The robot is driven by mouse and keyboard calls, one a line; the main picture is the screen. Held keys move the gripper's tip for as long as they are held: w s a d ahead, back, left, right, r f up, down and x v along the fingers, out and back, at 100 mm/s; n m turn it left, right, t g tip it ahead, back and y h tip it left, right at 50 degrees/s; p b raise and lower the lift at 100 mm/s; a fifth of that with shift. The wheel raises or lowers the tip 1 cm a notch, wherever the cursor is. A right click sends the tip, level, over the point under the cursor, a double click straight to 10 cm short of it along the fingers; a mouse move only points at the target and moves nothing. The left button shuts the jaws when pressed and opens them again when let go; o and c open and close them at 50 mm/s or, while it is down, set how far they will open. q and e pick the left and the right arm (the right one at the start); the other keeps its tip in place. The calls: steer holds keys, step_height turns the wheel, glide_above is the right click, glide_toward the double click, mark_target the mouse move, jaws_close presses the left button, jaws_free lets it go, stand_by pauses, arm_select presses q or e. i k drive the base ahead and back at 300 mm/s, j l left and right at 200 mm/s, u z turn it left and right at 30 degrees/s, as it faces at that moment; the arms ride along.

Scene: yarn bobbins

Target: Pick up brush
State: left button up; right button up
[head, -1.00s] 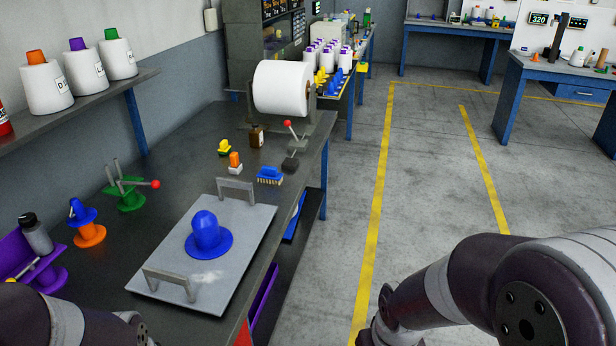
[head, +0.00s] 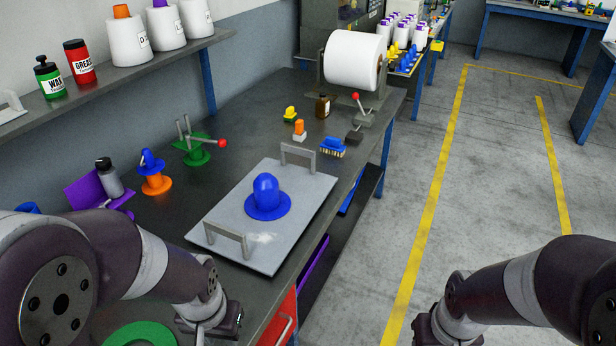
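The brush (head: 332,146) has a blue back and pale bristles pointing down. It lies on the dark workbench (head: 225,187), near its right edge, just beyond the far handle of a grey tray. My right gripper (head: 428,330) is at the bottom edge, right of the bench over the floor, mostly out of frame. Nothing touches the brush.
The grey tray (head: 225,215) with two upright handles holds a blue dome-shaped piece (head: 266,197). A green stand (head: 197,152) with a red-knobbed lever is to the left. The floor at right is clear.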

mark_target(331, 144)
steer(key=i+l+u, duration=0.2)
steer(key=i+l, duration=0.55)
steer(key=i, duration=0.2)
steer(key=i+l+u, duration=0.25)
steer(key=i+l, duration=0.6)
steer(key=i+l+u, duration=0.2)
steer(key=i+l, duration=0.65)
steer(key=l, duration=0.2)
